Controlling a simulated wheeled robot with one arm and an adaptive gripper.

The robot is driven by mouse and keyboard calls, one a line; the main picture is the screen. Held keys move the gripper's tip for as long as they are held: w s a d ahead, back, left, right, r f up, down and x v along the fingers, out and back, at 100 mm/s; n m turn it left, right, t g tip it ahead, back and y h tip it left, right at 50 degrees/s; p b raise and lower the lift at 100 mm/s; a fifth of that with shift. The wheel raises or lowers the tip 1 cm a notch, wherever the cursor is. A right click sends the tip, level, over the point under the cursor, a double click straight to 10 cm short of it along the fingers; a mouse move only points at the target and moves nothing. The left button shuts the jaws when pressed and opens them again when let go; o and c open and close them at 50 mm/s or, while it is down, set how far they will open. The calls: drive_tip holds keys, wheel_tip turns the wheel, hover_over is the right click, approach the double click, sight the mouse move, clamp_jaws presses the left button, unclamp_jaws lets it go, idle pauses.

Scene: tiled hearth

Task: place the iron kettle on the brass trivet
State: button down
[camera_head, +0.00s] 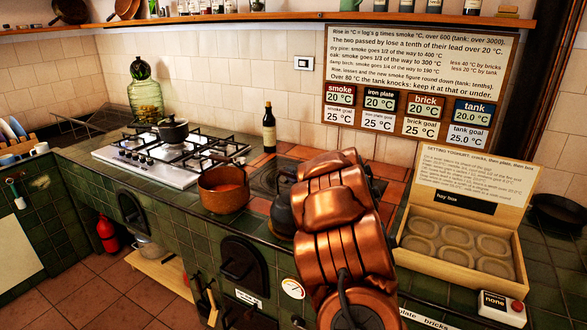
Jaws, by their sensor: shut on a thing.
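A dark grey rounded vessel with a narrow upper part, which looks like the iron kettle (283,217), shows just left of my copper-coloured arm, by the dark plate. My arm hides its right side, so I cannot tell whether it rests on the counter or is held. My gripper's fingers do not show; the arm's bulky links cover that area. I cannot make out the brass trivet, which may be behind my arm.
A copper pot (224,190) stands left of the kettle. A dark bottle (269,130) stands behind. An open hay box (460,250) is right of my arm. A dark pan (560,212) lies far right.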

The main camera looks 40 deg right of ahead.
drive_tip(key=shift+f, duration=0.1)
idle(0.4)
drive_tip(key=c, duration=1.1)
unclamp_jaws()
drive_tip(key=shift+o, duration=0.2)
drive_tip(key=shift+r, duration=0.2)
drive_tip(key=b+v, duration=0.2)
drive_tip(key=v, duration=1)
drive_tip(key=shift+b, duration=0.4)
drive_tip(key=shift+f, duration=0.1)
